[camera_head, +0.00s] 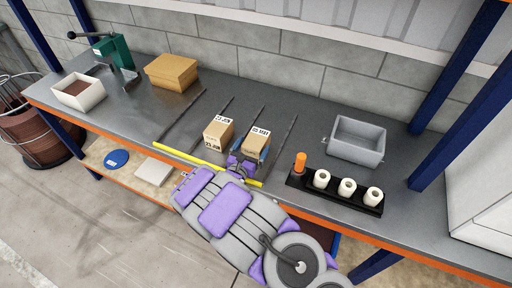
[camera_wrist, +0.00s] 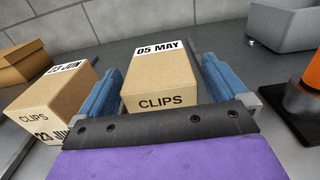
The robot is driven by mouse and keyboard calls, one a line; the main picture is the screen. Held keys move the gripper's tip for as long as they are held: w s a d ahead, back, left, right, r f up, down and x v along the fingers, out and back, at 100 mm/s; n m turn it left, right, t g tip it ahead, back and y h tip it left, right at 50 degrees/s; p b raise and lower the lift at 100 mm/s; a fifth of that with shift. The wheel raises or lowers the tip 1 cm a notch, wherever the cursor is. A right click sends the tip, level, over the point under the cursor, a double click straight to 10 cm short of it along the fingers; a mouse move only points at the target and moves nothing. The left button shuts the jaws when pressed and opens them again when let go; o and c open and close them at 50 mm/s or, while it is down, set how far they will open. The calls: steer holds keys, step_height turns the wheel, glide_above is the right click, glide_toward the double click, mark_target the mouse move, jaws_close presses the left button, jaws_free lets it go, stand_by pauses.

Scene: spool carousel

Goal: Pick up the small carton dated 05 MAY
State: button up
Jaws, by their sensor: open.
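The small carton dated 05 MAY (camera_wrist: 160,78) is brown, with "CLIPS" on its near face and a white date label on top. It also shows in the head view (camera_head: 256,143), standing on the grey bench. My gripper (camera_wrist: 160,85) is open, with one blue finger on each side of this carton; in the head view the gripper (camera_head: 249,160) is at the carton's near side. I cannot tell whether the fingers touch it. A second carton, dated 23 JUN (camera_wrist: 50,100), stands to the left, close to the left finger; it also shows in the head view (camera_head: 218,134).
Dark rails run along the bench (camera_head: 300,98) beside the cartons, with a yellow strip (camera_head: 190,158) at the front. A brown box (camera_head: 171,73) stands back left.

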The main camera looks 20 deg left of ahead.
steer(key=shift+w+d, duration=0.1)
steer(key=shift+w, duration=1.35)
steer(key=shift+a, duration=0.25)
steer(key=shift+d, duration=0.1)
steer(key=c, duration=1.2)
